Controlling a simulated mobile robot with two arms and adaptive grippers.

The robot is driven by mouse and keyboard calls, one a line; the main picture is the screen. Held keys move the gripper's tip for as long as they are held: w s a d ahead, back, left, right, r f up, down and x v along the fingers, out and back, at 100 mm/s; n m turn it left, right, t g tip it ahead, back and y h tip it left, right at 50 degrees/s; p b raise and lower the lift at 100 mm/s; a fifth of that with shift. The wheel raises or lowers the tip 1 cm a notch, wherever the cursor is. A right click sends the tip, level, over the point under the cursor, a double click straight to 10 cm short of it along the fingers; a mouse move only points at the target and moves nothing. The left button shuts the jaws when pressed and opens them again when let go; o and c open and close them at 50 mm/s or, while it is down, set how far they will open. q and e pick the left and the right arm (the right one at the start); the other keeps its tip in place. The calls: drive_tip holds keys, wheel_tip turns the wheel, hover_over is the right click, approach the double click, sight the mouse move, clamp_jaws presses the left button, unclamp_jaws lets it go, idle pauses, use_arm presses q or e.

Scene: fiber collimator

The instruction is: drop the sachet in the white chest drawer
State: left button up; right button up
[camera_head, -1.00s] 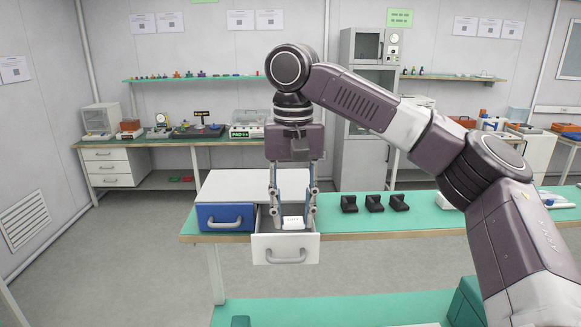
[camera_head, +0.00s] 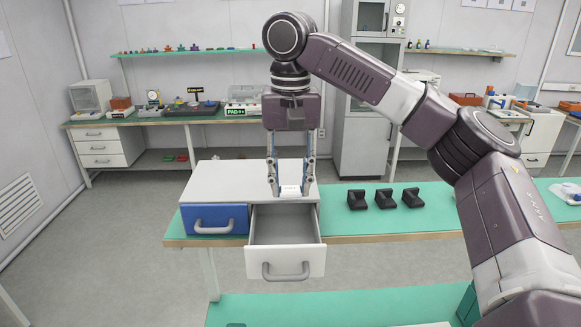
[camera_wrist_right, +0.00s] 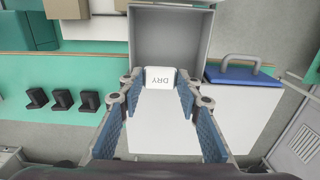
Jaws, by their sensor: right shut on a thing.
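The white sachet (camera_head: 290,190), marked "DRY" in the right wrist view (camera_wrist_right: 160,78), is pinched between the fingertips of my right gripper (camera_head: 291,188). The gripper points straight down and is shut on it. The white drawer (camera_head: 285,262) is pulled open from the right side of the chest, and its grey inside looks empty. In the head view the sachet shows over the front part of the chest top, just behind the drawer opening. In the right wrist view the drawer (camera_wrist_right: 170,38) lies just beyond the sachet. My left gripper is not in view.
The chest top (camera_head: 232,181) is flat and clear. A closed blue drawer (camera_head: 213,220) is left of the open one. Several black holders (camera_head: 384,199) stand on the green bench (camera_head: 445,218) to the right.

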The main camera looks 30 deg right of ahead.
sight(291, 186)
drive_tip(key=f, duration=0.3)
drive_tip(key=shift+w+d, duration=0.2)
drive_tip(key=shift+w, duration=0.05)
drive_tip(key=shift+f, duration=0.1)
drive_tip(key=o, duration=0.9)
drive_tip(key=shift+c, duration=0.2)
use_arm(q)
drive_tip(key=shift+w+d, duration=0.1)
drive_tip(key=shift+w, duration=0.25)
use_arm(e)
wheel_tip(291, 186, up, 12)
drive_tip(key=shift+f, duration=0.1)
